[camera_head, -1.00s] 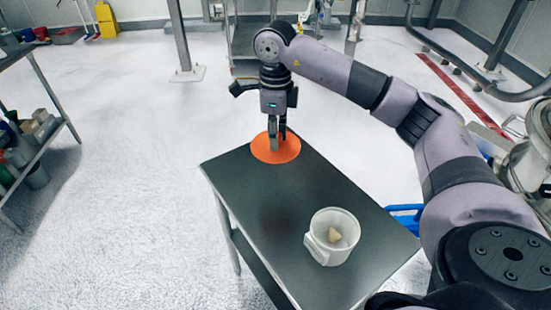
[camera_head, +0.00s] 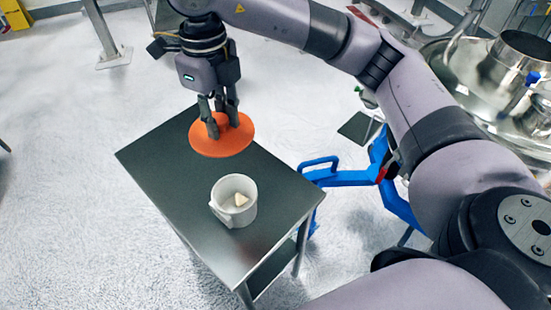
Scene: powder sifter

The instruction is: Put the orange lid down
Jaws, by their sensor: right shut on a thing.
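The orange lid (camera_head: 236,138) is a round disc with a raised knob in its middle. It shows over the far end of the dark table. My right gripper (camera_head: 219,122) comes down from above and is shut on the lid's knob. The lid looks slightly tilted, and I cannot tell whether it touches the table top or hangs just above it. My left gripper is not in view.
A white container (camera_head: 234,201) with a small pale piece inside stands on the dark table (camera_head: 190,215), nearer than the lid. The table is otherwise bare. A blue frame (camera_head: 345,177) and shiny metal vessels (camera_head: 490,85) stand to the right.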

